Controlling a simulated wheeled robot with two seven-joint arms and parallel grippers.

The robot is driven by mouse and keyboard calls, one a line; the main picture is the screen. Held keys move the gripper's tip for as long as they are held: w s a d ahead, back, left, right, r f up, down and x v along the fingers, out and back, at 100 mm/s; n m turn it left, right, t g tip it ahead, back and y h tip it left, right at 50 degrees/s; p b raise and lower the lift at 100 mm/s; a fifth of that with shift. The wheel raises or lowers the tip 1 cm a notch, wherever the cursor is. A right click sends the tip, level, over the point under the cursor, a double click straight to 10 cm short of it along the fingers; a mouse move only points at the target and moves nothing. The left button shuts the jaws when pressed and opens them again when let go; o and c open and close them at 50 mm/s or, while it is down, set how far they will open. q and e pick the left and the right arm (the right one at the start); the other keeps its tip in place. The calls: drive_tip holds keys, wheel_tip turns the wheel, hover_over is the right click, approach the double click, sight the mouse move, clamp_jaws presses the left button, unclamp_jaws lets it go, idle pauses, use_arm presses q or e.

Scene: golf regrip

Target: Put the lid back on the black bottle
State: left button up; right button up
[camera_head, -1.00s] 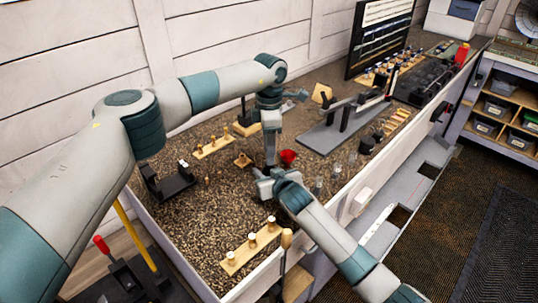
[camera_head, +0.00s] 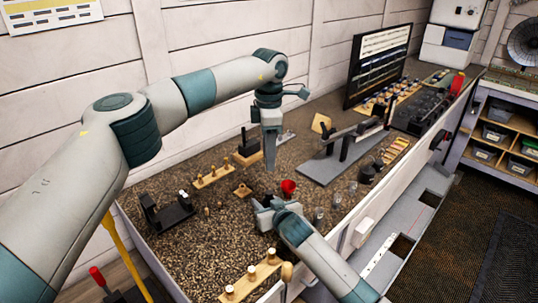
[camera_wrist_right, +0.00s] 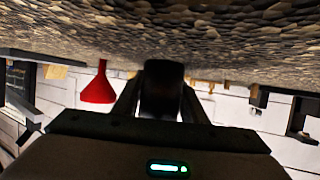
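The black bottle (camera_wrist_right: 163,88) is a dark, blurred shape between the fingers of my right gripper (camera_wrist_right: 160,108), one finger against each side. In the head view my right gripper (camera_head: 263,208) is low over the pebbled bench top, and the bottle there is mostly hidden by it. My left gripper (camera_head: 270,162) points down above and behind the right one, clear of it. Its fingers look like one narrow tapered shape, so I cannot tell whether they are open or shut. I cannot make out the lid in either view.
A red funnel (camera_head: 288,187) stands just behind my right gripper and shows in the right wrist view (camera_wrist_right: 98,88). Wooden racks (camera_head: 212,176) (camera_head: 250,278), a black cradle (camera_head: 167,212) and a grey stand (camera_head: 335,150) are around. The pebbled surface (camera_head: 205,245) at front left is mostly clear.

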drive_tip(key=shift+o, duration=1)
drive_tip(key=shift+s, duration=0.15)
drive_tip(key=b+v, duration=0.2)
drive_tip(key=v, duration=0.8)
drive_tip(key=shift+f, duration=0.1)
drive_tip(key=shift+v, duration=0.95)
